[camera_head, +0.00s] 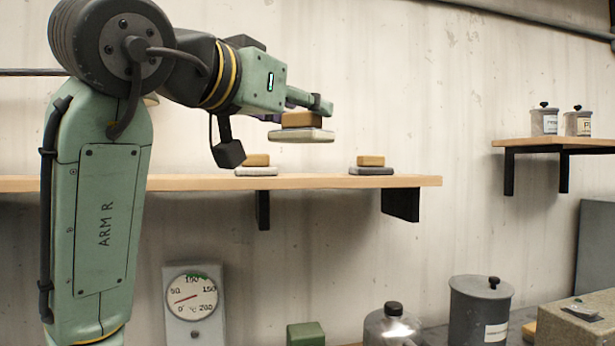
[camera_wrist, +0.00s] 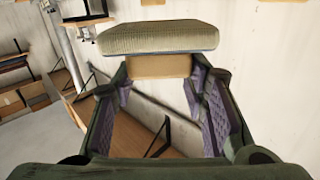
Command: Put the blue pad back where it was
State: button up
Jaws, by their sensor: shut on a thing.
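My gripper (camera_head: 318,104) is shut on the tan block-shaped grip of a pad (camera_head: 300,136) and holds it level above the wooden wall shelf (camera_head: 200,184). The held pad looks pale grey; in the wrist view (camera_wrist: 160,40) its broad face is beige-grey, with a thin bluish strip along the edge beside the tan block (camera_wrist: 158,66). Two similar pads with tan grips rest on the shelf: a whitish one (camera_head: 256,171) at left and a greyer one (camera_head: 371,170) at right. No pad shows a clearly blue face.
Bare shelf shows between the two resting pads, and at the shelf's right end. A second shelf (camera_head: 560,143) at right holds two jars.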

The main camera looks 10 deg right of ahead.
jog(key=w+d+p, duration=0.1)
jog(key=w+d, duration=0.1)
jog(key=w, duration=0.2)
jog(key=w+d+p, duration=0.1)
jog(key=w+p, duration=0.1)
jog(key=w, duration=0.3)
jog(key=w+d+f+p, duration=0.1)
jog(key=w+d+p, duration=0.1)
jog(key=w, duration=0.3)
jog(key=shift+w+d, duration=0.25)
jog(key=shift+d, duration=0.05)
jog(key=shift+w+d+f, duration=0.1)
jog(key=shift+w, duration=0.15)
jog(key=shift+w+f+p, duration=0.1)
jog(key=shift+f+p, duration=0.15)
jog(key=shift+p, duration=0.1)
jog(key=shift+f+p, duration=0.35)
jog(key=shift+f, duration=1.2)
jog(key=shift+f, duration=0.15)
jog(key=o, duration=1)
jog(key=shift+o, duration=0.2)
